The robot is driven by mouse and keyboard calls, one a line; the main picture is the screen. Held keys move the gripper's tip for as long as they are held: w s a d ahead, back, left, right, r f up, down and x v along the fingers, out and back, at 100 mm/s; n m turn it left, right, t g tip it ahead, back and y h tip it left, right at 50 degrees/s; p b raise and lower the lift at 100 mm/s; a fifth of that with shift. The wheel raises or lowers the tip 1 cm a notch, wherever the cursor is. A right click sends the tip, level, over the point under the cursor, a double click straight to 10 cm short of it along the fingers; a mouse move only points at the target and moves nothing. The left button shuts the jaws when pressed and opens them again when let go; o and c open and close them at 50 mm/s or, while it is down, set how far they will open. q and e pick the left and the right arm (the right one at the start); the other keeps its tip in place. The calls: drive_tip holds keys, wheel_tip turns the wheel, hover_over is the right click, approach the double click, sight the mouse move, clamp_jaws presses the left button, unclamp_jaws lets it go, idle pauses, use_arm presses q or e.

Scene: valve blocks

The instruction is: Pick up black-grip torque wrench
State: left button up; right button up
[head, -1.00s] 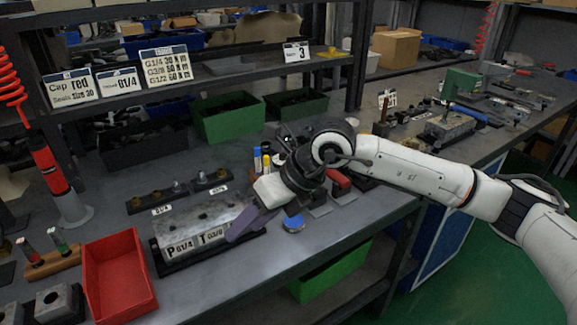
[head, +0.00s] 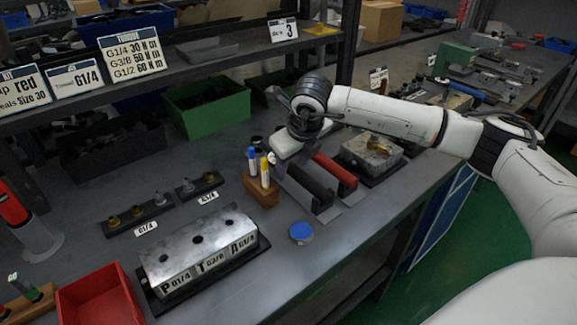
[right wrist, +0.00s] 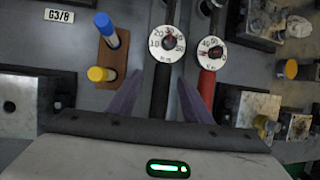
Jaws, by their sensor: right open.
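The black-grip torque wrench (head: 312,187) lies on the bench, its grip toward the bench's front edge. In the right wrist view its round white dial (right wrist: 167,42) and dark shaft (right wrist: 160,92) show between my fingers. A red-grip torque wrench (head: 337,173) lies parallel, just right of it; its red grip also shows in the right wrist view (right wrist: 206,88), outside my right finger. My right gripper (head: 281,168) is open over the black wrench's far part, with purple fingers (right wrist: 158,82) on either side of its shaft in that view. Height above it is unclear. My left gripper is out of view.
A wooden holder (head: 262,190) with blue and yellow markers stands close left of the gripper. A blue-topped round tin (head: 301,232) and a metal valve block (head: 200,250) are nearer the front. Another block (head: 370,152) stands right of the wrenches.

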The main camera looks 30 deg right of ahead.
sight(293, 166)
drive_tip(key=x, duration=0.4)
drive_tip(key=shift+d+f, duration=0.1)
drive_tip(key=shift+d, duration=0.1)
clamp_jaws()
drive_tip(key=shift+w, duration=0.1)
